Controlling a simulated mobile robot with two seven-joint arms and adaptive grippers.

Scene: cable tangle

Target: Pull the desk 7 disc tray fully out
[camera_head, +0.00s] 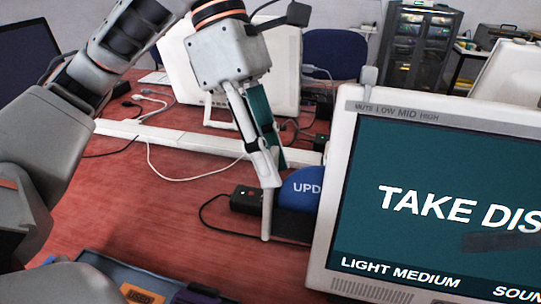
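The desk computer's monitor (344,190) stands at the right, its teal screen reading "TAKE DIS…", cut off by the frame edge. A dark disc tray (291,226) sticks out to the left from its side, with a pale, thin upright front plate (266,218) at its end. A blue disc (303,187) marked "UPD…" shows at the tray, partly hidden by the monitor. My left gripper (268,176) points down with its fingertips at the top of the front plate. Whether it grips the plate is unclear. My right gripper is out of view.
A small black box (245,199) with a cable lies just left of the tray. A white cable trunk (165,136) and loose cables lie behind. An open case (150,276) with orange and purple items sits at the bottom. The red tabletop is clear at the left middle.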

